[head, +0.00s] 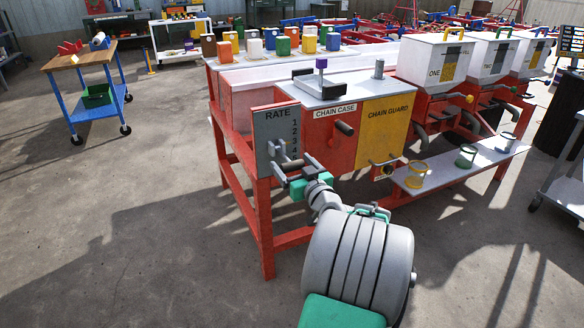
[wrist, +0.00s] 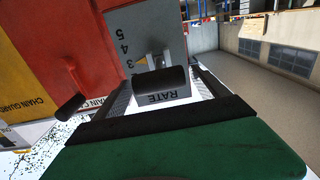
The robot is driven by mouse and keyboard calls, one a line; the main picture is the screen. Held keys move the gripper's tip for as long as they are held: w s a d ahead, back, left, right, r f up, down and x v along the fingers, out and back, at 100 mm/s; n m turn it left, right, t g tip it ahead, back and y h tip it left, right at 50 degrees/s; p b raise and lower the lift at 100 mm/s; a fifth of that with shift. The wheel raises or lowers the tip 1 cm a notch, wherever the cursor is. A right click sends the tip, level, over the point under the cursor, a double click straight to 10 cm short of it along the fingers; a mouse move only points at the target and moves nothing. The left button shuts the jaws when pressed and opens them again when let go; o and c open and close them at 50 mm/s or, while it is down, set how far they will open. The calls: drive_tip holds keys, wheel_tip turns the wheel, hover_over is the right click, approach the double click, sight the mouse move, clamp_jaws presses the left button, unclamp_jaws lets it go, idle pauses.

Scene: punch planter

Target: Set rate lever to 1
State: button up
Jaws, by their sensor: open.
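The grey RATE plate (head: 268,127) is on the left end of the red machine, numbered down from 1 in the head view. It also shows upside down in the wrist view (wrist: 147,22). The rate lever's black handle (wrist: 160,80) sticks out toward the wrist camera. An orange pointer (wrist: 140,60) is beside the 3. My gripper (head: 283,172) is open in front of the plate. In the wrist view its fingers (wrist: 160,95) stand on either side of the handle. I cannot tell whether either finger touches it. In the head view the gripper partly hides the lever.
The red machine (head: 265,222) has a chain case handle (head: 343,128) and a yellow chain guard (head: 387,125) right of the plate. A shelf (head: 455,172) with small buckets is farther right. Open floor (head: 130,215) lies left. A blue cart (head: 93,108) stands farther back.

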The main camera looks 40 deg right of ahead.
drive_tip(key=shift+w, duration=0.1)
clamp_jaws()
idle(0.9)
